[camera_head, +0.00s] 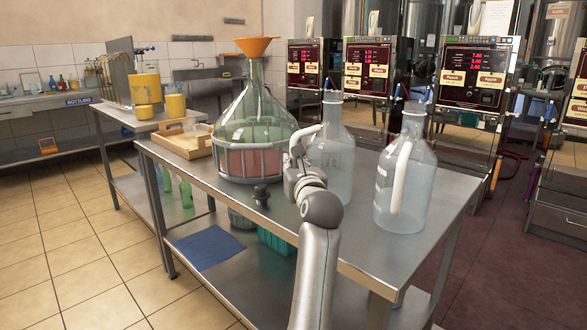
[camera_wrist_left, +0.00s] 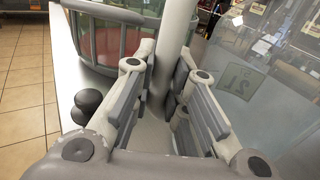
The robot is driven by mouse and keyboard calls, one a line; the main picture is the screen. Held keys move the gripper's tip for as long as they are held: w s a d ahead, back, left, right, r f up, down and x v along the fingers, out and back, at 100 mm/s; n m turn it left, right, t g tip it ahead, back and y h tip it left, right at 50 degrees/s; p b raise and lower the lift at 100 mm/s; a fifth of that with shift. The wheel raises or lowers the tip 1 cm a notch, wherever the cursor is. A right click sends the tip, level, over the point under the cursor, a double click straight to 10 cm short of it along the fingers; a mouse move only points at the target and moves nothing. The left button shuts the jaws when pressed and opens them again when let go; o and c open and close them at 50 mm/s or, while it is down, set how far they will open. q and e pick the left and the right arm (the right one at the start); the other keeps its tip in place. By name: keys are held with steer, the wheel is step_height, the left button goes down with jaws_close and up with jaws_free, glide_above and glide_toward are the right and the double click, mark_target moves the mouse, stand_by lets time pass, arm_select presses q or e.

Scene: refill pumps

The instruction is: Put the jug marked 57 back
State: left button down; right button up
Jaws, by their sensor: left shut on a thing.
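My left gripper (camera_head: 302,150) is shut on the pale handle (camera_wrist_left: 176,28) of a clear jug (camera_head: 338,160) with a narrow neck. The jug is upright over the middle of the steel table (camera_head: 220,203); I cannot tell whether its base touches the top. In the left wrist view the jug's wall (camera_wrist_left: 245,95) carries a small label (camera_wrist_left: 237,76), too blurred to read surely. A second clear jug (camera_head: 418,190) with a white handle stands to the right, its marking unreadable. My right gripper is not in view.
A large caged glass demijohn (camera_head: 250,115) with an orange funnel (camera_head: 256,46) stands close left of the held jug. A black knob (camera_head: 261,194) is on the table before it. A wooden tray (camera_head: 187,145) is at left. Dispensing machines (camera_head: 470,95) line the back.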

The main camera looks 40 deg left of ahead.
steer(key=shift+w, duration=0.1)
arm_select(q)
steer(key=shift+f, duration=0.1)
steer(key=c, duration=1.5)
jaws_free()
steer(key=shift+o, duration=0.2)
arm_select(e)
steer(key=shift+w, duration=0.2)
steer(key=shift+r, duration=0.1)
